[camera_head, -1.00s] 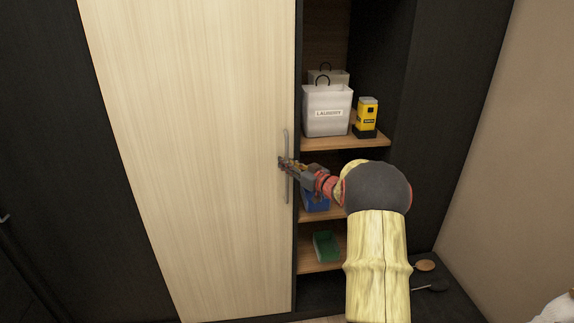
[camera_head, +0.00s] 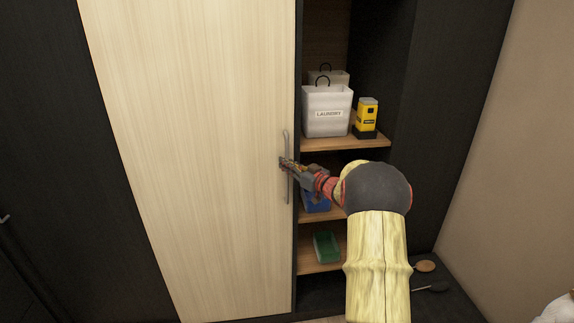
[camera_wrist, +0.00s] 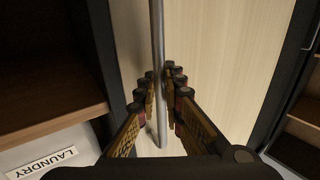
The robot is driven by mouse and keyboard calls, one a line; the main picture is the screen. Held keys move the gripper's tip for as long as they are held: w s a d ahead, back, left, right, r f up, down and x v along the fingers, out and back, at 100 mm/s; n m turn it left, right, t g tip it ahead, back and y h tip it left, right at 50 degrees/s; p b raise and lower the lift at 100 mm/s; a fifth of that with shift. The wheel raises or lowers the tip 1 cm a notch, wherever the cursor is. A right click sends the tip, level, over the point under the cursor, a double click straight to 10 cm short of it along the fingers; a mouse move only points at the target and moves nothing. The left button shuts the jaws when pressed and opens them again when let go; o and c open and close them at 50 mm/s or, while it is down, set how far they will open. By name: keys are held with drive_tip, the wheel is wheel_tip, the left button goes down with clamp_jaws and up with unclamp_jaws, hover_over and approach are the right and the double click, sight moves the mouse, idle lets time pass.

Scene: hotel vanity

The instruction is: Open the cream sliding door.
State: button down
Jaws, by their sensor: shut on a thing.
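The cream sliding door (camera_head: 195,150) is a tall, pale wood-grain panel; it also shows in the wrist view (camera_wrist: 215,60). Its vertical metal bar handle (camera_head: 286,190) stands near the door's right edge, and in the wrist view the bar (camera_wrist: 158,50) runs down between my fingers. My gripper (camera_head: 285,164) is shut on the handle at about its middle; it also shows in the wrist view (camera_wrist: 161,88). The fingers hide a short part of the bar. The door's right edge lies beside the open shelves.
Right of the door, open shelves hold a white laundry bag (camera_head: 326,110), a yellow box (camera_head: 366,115), a blue item (camera_head: 316,203) and a green item (camera_head: 326,246). A dark panel (camera_head: 60,150) stands left of the door. A beige wall (camera_head: 500,170) is at the right.

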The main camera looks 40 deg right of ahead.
drive_tip(key=shift+a, duration=0.1)
drive_tip(key=b, duration=0.6)
approach(141, 169)
drive_tip(key=w, duration=0.4)
drive_tip(key=shift+w+d+f, duration=0.2)
drive_tip(key=shift+w+d, duration=0.05)
drive_tip(key=shift+d, duration=0.15)
drive_tip(key=shift+w+a+r, duration=0.1)
drive_tip(key=shift+w+a, duration=0.25)
drive_tip(key=shift+a, duration=0.2)
drive_tip(key=c, duration=2.2)
unclamp_jaws()
drive_tip(key=shift+c, duration=0.2)
drive_tip(key=s, duration=1.2)
drive_tip(key=shift+d, duration=0.3)
